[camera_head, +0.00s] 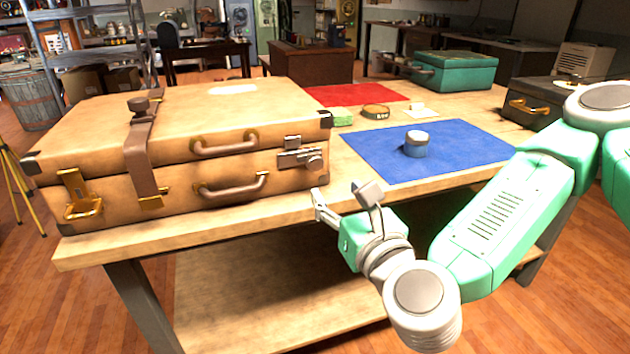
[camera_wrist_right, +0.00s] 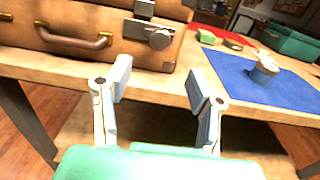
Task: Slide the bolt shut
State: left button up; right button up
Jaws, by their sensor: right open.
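The bolt (camera_head: 301,158) is a small metal slide with a round knob on the front right of a tan suitcase (camera_head: 230,108). It also shows at the top of the right wrist view (camera_wrist_right: 150,33). I cannot tell how far its bar extends. My right gripper (camera_head: 342,202) is open and empty, in front of the table edge, below and to the right of the bolt and apart from it. In the right wrist view its two fingers (camera_wrist_right: 160,88) stand wide apart with the table edge behind them. My left gripper is not in view.
The suitcase stands on a wooden table (camera_head: 420,187) with an open lower shelf. A blue mat (camera_head: 470,143) with a grey-blue jar (camera_head: 416,148) lies to the right. A red mat (camera_head: 350,95), green block (camera_head: 342,117) and teal case (camera_head: 460,72) are farther back.

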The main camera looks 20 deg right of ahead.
aim_at(316, 166)
jog(key=w, duration=0.7)
jog(key=w+b, duration=0.1)
jog(key=w, duration=0.3)
jog(key=shift+a, duration=0.25)
grip_shut()
